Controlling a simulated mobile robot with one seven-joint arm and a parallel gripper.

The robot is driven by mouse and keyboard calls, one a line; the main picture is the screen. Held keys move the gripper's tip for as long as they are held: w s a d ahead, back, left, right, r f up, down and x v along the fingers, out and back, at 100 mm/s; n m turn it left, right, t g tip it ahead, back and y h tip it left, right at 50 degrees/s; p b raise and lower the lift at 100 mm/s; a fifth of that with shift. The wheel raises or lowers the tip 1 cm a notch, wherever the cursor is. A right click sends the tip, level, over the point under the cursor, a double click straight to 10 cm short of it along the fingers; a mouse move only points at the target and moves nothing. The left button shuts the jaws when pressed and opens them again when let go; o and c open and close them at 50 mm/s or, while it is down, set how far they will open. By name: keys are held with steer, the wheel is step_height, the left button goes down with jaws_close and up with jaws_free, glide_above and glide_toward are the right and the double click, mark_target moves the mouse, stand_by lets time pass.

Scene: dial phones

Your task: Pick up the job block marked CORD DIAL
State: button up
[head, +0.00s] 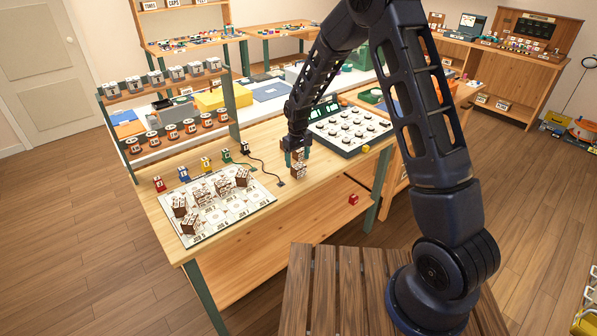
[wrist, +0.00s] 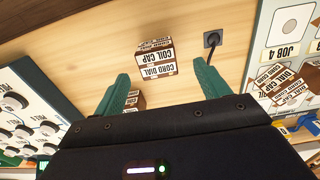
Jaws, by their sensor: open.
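A brown and white block (wrist: 155,62) stands on the wooden table in the wrist view. Its labels read CORD DIAL and COIL CAP, upside down in the picture. In the head view a brown block (head: 298,171) stands just below my gripper (head: 297,157). In the wrist view the green fingers of my gripper (wrist: 160,70) are apart, with the labelled block between and just beyond their tips. A second brown block (wrist: 136,99) shows beside the left finger, mostly hidden by my gripper. Its label is not readable.
A white job board (head: 222,214) with several brown blocks lies to the left. A tray of round dials (head: 348,128) lies to the right. A black cord ends in a small plug (head: 281,184) near the block. Small coloured pieces line the board's back edge.

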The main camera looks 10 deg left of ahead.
mark_target(298, 165)
step_height(298, 165, down, 5)
steer(key=shift+w+d+f, duration=0.1)
steer(key=shift+d, duration=0.05)
steer(key=c, duration=1.1)
